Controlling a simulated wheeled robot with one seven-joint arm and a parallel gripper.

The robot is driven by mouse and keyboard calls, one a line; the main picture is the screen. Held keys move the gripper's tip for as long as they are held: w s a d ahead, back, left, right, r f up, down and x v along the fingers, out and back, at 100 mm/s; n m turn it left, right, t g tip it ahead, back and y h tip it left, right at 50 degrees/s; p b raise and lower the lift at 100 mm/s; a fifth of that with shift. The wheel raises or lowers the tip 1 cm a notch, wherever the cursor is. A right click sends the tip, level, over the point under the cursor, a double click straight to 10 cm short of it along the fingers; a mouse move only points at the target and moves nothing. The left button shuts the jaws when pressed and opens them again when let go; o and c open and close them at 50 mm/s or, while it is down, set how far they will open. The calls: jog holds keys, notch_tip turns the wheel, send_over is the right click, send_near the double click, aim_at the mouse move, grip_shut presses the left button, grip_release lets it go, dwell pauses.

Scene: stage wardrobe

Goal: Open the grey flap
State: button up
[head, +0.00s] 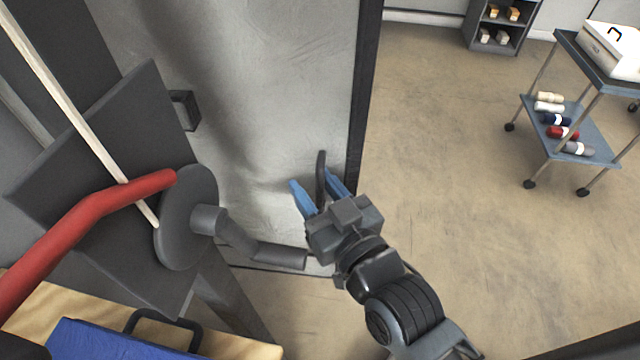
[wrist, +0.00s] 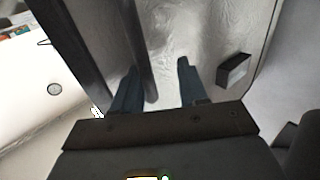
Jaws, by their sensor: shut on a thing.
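The grey flap (head: 270,90) looks to be the large, pale, streaked upright panel in the middle of the head view; it also fills the top of the wrist view (wrist: 175,30). A dark upright bar handle (head: 321,165) stands near its right edge. My gripper (head: 319,190) has its two blue fingers on either side of this handle and is shut on it. In the wrist view the dark bar (wrist: 138,45) runs down between the fingers. I cannot tell whether the flap stands ajar.
At left are a dark plate, a round grey disc (head: 186,220) with a lever (head: 275,255), a red bar (head: 80,225) and a pale rod. A small dark block (head: 184,110) sits on the panel. A trolley (head: 575,130) stands far right. The floor between is clear.

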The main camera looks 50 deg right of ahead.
jog(key=shift+o, duration=0.5)
jog(key=shift+a, duration=0.15)
jog(key=shift+s+d, duration=0.1)
jog(key=shift+d, duration=0.1)
jog(key=b+v, duration=0.1)
jog(key=v, duration=0.6)
jog(key=shift+s+a+b, duration=0.15)
jog(key=shift+s+b, duration=0.2)
jog(key=shift+b, duration=0.05)
